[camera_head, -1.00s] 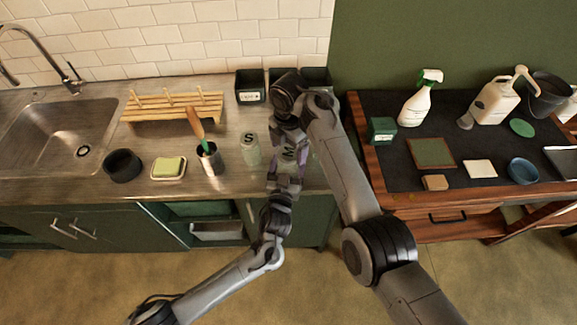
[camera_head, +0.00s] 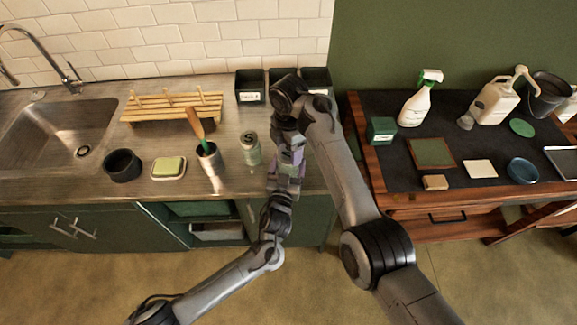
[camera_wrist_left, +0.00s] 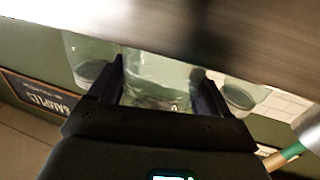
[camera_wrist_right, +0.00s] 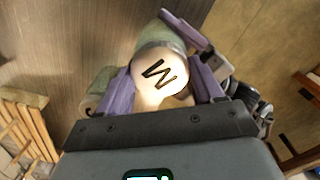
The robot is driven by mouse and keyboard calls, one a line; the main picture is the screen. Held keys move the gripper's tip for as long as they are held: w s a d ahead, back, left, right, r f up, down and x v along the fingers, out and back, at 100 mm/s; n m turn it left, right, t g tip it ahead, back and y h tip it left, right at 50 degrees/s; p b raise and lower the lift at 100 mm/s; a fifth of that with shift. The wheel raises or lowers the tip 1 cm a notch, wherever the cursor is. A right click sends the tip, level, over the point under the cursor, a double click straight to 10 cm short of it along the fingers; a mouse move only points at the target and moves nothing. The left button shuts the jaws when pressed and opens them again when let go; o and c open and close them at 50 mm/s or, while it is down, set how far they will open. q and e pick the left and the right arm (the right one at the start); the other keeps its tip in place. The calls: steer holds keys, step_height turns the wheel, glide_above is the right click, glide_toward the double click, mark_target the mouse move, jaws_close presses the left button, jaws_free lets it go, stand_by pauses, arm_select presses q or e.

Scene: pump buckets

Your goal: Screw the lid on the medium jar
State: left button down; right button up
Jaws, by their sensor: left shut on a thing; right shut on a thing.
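The medium jar (camera_wrist_left: 158,78) is clear greenish glass and stands between the dark fingers of my left gripper (camera_wrist_left: 160,92), which is shut on it. The lid (camera_wrist_right: 160,76) is pale with a dark M that appears upside down in the right wrist view. My right gripper (camera_wrist_right: 160,92) is shut on the lid, with purple fingers at its sides. The greenish jar side (camera_wrist_right: 163,35) shows directly beyond the lid. In the head view my grippers and arms hide the jar and lid; how tightly the lid sits cannot be told.
A jar with an S lid (camera_head: 250,150) stands close to the left. Another glass jar (camera_wrist_left: 90,58) shows in the left wrist view. A utensil cup (camera_head: 209,160), soap dish (camera_head: 169,169) and dish rack (camera_head: 172,108) are farther left. Small dark bins (camera_head: 250,87) stand behind.

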steer(key=m, duration=0.5)
steer(key=o, duration=1.2)
steer(key=shift+o, duration=0.2)
steer(key=shift+r, duration=3.75)
arm_select(q)
jaws_free()
steer(key=shift+s, duration=0.1)
steer(key=s+a, duration=0.2)
steer(key=s, duration=0.8)
steer(key=shift+s, duration=0.25)
